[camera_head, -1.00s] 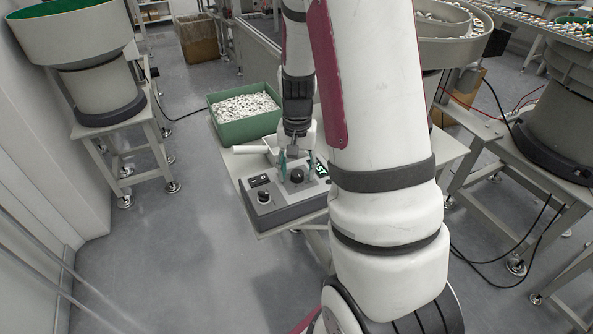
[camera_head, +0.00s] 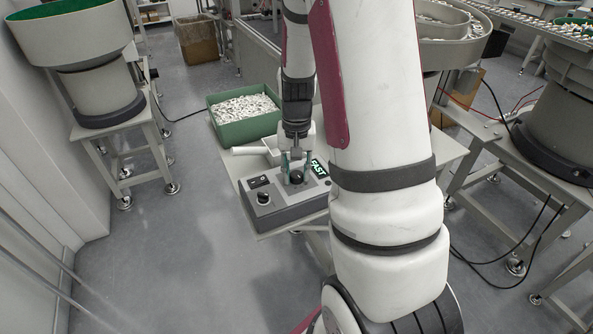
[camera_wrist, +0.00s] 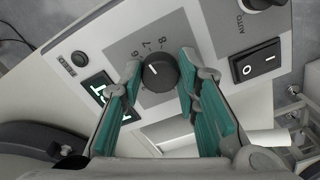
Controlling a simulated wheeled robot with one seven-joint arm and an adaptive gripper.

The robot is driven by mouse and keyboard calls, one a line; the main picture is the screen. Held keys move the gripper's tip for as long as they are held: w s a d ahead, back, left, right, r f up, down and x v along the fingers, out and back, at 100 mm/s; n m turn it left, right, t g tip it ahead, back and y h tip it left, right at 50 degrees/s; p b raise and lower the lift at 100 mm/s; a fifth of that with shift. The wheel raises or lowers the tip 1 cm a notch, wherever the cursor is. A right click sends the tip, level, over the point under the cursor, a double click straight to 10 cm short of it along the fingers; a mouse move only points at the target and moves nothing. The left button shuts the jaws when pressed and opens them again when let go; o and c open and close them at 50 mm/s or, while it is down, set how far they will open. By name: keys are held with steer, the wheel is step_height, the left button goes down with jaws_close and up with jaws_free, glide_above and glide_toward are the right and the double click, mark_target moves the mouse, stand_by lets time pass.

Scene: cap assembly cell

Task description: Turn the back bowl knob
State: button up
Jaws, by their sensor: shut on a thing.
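A grey control box (camera_head: 285,205) stands on the table. Its black round knob (camera_head: 296,177) has a white pointer line. In the wrist view this knob (camera_wrist: 160,72) sits on a numbered scale, with the pointer close to the 7. My gripper (camera_head: 297,168) comes down from above, its two teal-padded fingers on either side of the knob, shut on it. In the wrist view the fingertips flank the knob; the exact contact is hard to see.
A second knob (camera_head: 263,198) and a rocker switch (camera_wrist: 254,66) are on the same panel. A green bin (camera_head: 244,132) of small white parts stands behind the box. Bowl feeders stand at left (camera_head: 98,85) and right (camera_head: 565,125).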

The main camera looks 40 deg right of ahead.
mark_target(297, 174)
steer(key=shift+n+p, duration=0.35)
steer(key=shift+n, duration=1.85)
steer(key=o, duration=1.2)
steer(key=shift+c, duration=0.2)
step_height(297, 174, up, 12)
